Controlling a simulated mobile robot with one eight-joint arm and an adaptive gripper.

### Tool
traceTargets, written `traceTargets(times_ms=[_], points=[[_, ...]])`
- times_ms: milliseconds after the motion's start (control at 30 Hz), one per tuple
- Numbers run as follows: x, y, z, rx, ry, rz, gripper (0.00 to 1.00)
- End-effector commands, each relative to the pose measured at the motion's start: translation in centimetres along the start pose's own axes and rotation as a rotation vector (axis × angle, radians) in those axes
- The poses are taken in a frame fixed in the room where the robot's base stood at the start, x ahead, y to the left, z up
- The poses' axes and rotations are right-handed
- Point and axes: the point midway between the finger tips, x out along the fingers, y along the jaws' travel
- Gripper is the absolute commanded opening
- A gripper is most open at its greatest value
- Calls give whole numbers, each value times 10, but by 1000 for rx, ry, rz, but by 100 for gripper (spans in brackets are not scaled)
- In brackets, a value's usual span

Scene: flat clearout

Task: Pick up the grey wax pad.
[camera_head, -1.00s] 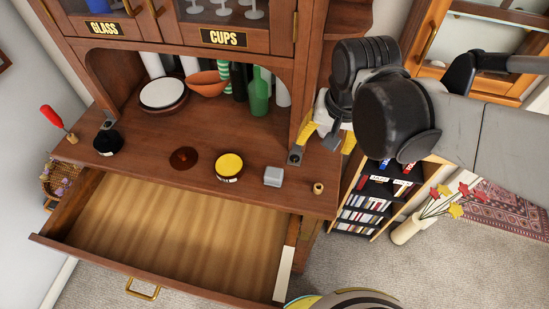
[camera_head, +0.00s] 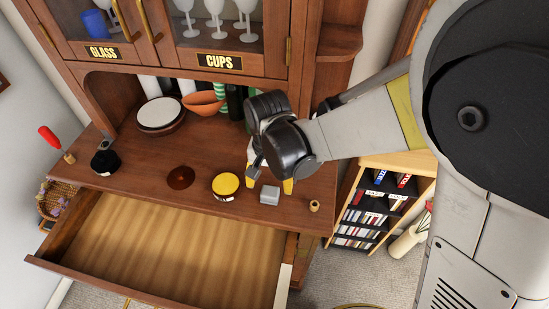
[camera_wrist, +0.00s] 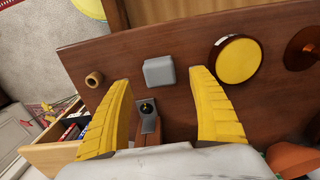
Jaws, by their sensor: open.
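The grey wax pad (camera_head: 270,195) is a small pale grey block with rounded edges, lying on the wooden counter of the cabinet. In the wrist view the pad (camera_wrist: 159,71) lies just beyond the fingertips, in line with the gap between them. My gripper (camera_head: 269,183) has yellow fingers and is above the counter, just behind the pad in the head view. In the wrist view my gripper (camera_wrist: 160,80) is open, with nothing between its fingers. The pad is fully visible and I see no finger touching it.
A yellow-topped round tin (camera_head: 226,185) stands left of the pad, with a dark brown disc (camera_head: 181,178) farther left. A small wooden ring (camera_head: 314,206) is to the right. The open drawer (camera_head: 170,250) juts out below the counter. Bottles and bowls stand behind.

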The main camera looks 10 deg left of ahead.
Motion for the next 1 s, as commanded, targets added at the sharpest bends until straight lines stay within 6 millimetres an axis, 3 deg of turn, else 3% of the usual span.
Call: traceTargets(times_ms=[33, 200, 500, 667, 700, 1000], points=[[12, 0, 0, 0, 0, 0, 70], [35, 0, 0, 0, 0, 0, 70], [38, 1, 0, 0, 0, 0, 68], [38, 1, 0, 0, 0, 0, 19], [38, 1, 0, 0, 0, 0, 13], [38, 1, 0, 0, 0, 0, 13]])
